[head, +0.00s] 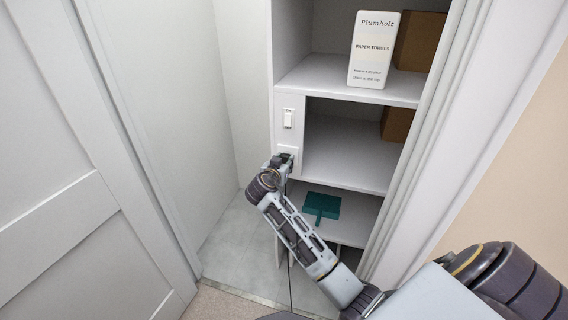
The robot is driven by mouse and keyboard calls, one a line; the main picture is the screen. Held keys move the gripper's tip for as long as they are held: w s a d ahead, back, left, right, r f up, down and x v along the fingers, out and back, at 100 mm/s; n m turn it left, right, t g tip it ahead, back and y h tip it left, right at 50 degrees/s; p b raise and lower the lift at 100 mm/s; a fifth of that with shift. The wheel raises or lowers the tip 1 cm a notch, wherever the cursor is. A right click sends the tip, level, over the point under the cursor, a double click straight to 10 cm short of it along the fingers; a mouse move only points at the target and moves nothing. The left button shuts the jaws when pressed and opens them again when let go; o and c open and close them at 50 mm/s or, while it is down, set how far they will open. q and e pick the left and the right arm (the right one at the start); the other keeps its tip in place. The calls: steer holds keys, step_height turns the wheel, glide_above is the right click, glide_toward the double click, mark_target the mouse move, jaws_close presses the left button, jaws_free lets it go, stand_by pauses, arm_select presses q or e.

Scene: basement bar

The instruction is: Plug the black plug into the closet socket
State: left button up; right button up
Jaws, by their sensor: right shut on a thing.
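My right gripper (279,163) is shut and reaches the lower plate on the shelf unit's front panel. The closet socket (288,151) is on that panel below a white switch, and only its upper part shows above the gripper. The black plug itself is hidden by the gripper and wrist. A thin black cord (290,270) hangs down below the gripper. I cannot tell whether the plug touches the socket or is in it. My left gripper is not in view.
White shelves (350,160) stand right of the panel. They hold a paper towels box (374,50), brown boxes (419,42) and a teal dustpan-like thing (321,206). A white switch (288,118) sits above the socket. A grey door (80,180) is at left, and the door frame (450,130) at right.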

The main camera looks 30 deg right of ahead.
steer(key=shift+w+d, duration=0.4)
stand_by(0.6)
steer(key=o, duration=1)
steer(key=shift+o, duration=0.2)
steer(key=v, duration=1.2)
step_height(320, 180, up, 9)
steer(key=p, duration=0.9)
steer(key=shift+r+p, duration=0.35)
steer(key=shift+r, duration=0.15)
